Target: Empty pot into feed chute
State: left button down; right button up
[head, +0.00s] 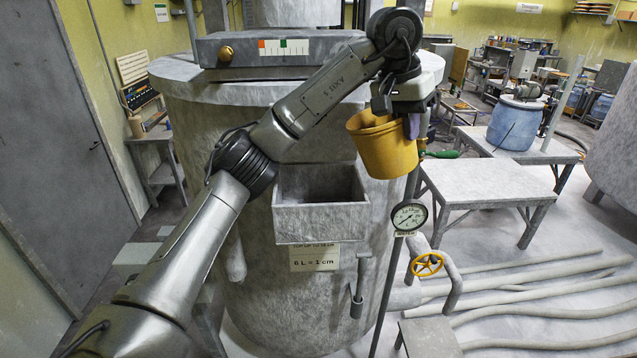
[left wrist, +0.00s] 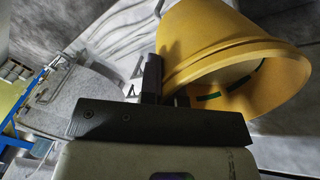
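The yellow pot (head: 384,148) hangs from my left gripper (head: 382,106), to the right of and higher in the picture than the feed chute. The feed chute (head: 320,222) is an open grey box on the front of the big grey tank. In the left wrist view the pot (left wrist: 225,40) is beside the dark fingers of my left gripper (left wrist: 166,92), which appear shut on its rim. Its mouth shows there, with dark green marks on the inner wall; its bottom and any contents are hidden. My right gripper is not in view.
The grey tank (head: 300,280) carries a sign (head: 314,257) under the chute. A pressure gauge (head: 409,215) and yellow valve wheel (head: 427,264) stand right of the chute. A grey table (head: 487,180) is farther right, with hoses (head: 540,290) on the floor.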

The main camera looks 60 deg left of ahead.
pick_arm(q)
jog(key=s+a+r+t+h, duration=0.2)
jog(key=s+r, duration=0.1)
jog(key=r, duration=0.6)
jog(key=shift+a+r+t, duration=0.2)
jog(key=shift+t, duration=0.2)
jog(key=shift+s+a, duration=0.1)
jog(key=shift+s, duration=0.05)
dwell(0.4)
jog(key=shift+s+a+t+h, duration=0.25)
jog(key=shift+t+h, duration=0.15)
dwell(0.4)
